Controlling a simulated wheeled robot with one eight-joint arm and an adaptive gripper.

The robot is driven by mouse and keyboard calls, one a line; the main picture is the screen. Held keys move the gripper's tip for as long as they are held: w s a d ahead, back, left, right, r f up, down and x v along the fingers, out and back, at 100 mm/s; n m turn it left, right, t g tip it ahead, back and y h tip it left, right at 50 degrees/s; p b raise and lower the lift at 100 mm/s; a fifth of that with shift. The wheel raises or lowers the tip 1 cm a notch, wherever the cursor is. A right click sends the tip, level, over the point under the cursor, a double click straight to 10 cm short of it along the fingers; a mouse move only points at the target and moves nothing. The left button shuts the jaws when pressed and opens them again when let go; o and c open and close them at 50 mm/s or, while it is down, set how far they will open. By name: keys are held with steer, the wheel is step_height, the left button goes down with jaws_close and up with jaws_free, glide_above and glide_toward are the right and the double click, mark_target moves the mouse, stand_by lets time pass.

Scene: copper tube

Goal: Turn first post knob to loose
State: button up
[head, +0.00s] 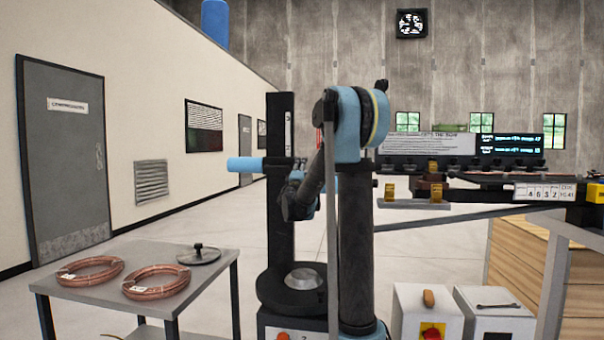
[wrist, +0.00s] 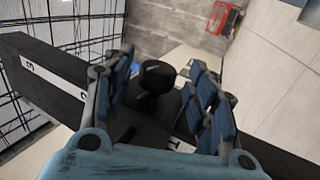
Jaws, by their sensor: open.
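In the wrist view, a round black knob (wrist: 157,75) stands on a dark bar between the fingers of my gripper (wrist: 162,82). The blue-padded fingers are spread wide to either side of the knob, and I see a gap on both sides. A small black lever-like piece shows nearer the palm. The dark bar (wrist: 50,82) carries small white labels, one reading like a 3. I cannot tell which post this knob belongs to. In the head view my fingers are not clear, and my arm blocks part of the bench.
Copper coils (head: 160,281) lie on a grey table (head: 205,275) at left. White boxes (head: 428,312) stand front right. The floor between is clear.

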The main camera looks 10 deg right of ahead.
steer(key=v, duration=1.1)
steer(key=shift+s+f, duration=0.2)
steer(key=shift+f, duration=0.1)
